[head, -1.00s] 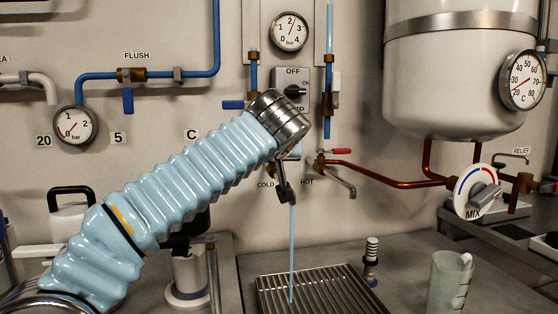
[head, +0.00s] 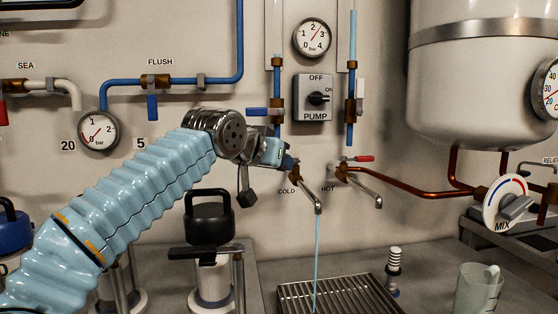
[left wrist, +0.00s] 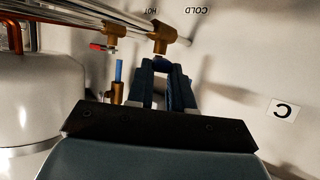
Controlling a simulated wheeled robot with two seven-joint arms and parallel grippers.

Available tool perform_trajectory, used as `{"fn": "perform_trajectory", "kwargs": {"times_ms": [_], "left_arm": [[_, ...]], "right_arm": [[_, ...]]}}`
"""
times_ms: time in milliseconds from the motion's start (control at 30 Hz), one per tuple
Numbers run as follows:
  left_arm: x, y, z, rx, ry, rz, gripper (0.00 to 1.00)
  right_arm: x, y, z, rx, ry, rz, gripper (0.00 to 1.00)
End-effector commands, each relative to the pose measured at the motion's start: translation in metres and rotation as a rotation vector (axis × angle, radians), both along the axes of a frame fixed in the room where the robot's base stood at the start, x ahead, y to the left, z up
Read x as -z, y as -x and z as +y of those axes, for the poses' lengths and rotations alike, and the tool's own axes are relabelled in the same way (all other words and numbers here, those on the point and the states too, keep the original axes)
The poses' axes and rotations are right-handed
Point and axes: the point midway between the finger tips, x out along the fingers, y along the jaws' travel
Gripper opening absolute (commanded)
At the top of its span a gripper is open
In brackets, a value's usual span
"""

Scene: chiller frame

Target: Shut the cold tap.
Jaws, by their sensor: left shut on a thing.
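The cold tap (head: 309,196) is on the wall above the COLD label, its spout pointing forward and right. A thin blue stream of water (head: 317,250) falls from it to the drain grate. My left gripper (head: 286,161) reaches the tap from the left and is shut on its blue handle, which the fingers mostly hide. In the left wrist view, turned upside down, the fingers (left wrist: 168,78) close around the blue handle (left wrist: 161,61) just by the brass tap body (left wrist: 161,38). My right gripper is in neither view.
The hot tap (head: 358,180) with a red lever (head: 358,158) is close on the right. The drain grate (head: 345,298) lies below. A black-handled kettle-like item (head: 210,218) stands under my left arm. The pump switch (head: 315,98) is above the taps.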

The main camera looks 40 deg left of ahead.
Motion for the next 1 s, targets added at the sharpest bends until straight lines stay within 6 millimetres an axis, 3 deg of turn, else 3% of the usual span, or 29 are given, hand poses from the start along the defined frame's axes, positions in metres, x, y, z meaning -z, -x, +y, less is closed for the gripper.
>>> {"fn": "perform_trajectory", "kwargs": {"times_ms": [300,333,467,833,1000], "left_arm": [[0.000,0.000,0.001,-0.001,-0.001,0.000,0.00],[0.000,0.000,0.001,-0.001,0.000,0.000,0.25],[0.000,0.000,0.000,-0.001,0.000,0.000,0.45],[-0.002,0.004,-0.001,0.000,0.000,0.000,0.47],[-0.013,0.030,-0.006,0.000,-0.001,-0.004,0.47]], "right_arm": [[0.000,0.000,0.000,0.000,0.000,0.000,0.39],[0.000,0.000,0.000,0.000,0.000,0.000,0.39],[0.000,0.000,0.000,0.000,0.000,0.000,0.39],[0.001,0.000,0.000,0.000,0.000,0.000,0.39],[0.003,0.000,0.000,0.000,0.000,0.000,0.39]]}}
